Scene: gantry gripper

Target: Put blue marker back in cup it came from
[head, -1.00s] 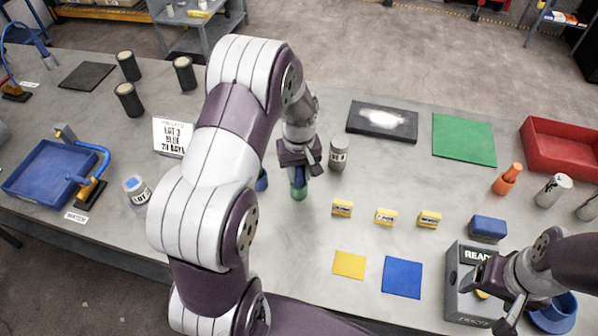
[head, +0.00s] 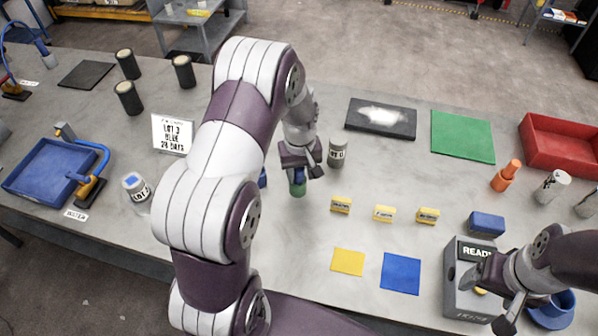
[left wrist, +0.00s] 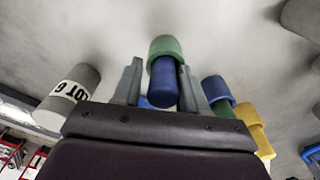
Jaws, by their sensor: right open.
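The blue marker (left wrist: 163,84) stands in a green cup (left wrist: 166,46) in the left wrist view. In the head view the green cup (head: 298,189) shows below my left gripper (head: 298,172). The fingers of my left gripper (left wrist: 160,82) are on either side of the marker, with a small gap visible on the left side. A blue cup (left wrist: 217,90) with a green item in it and a yellow cup (left wrist: 246,115) stand to the right in the wrist view.
A grey labelled canister (head: 337,152) stands close right of my left gripper; another (head: 136,190) is left of my arm. Several yellow blocks (head: 384,213) sit right of the cups. A white LOT 3 BLUE sign (head: 172,134) stands behind.

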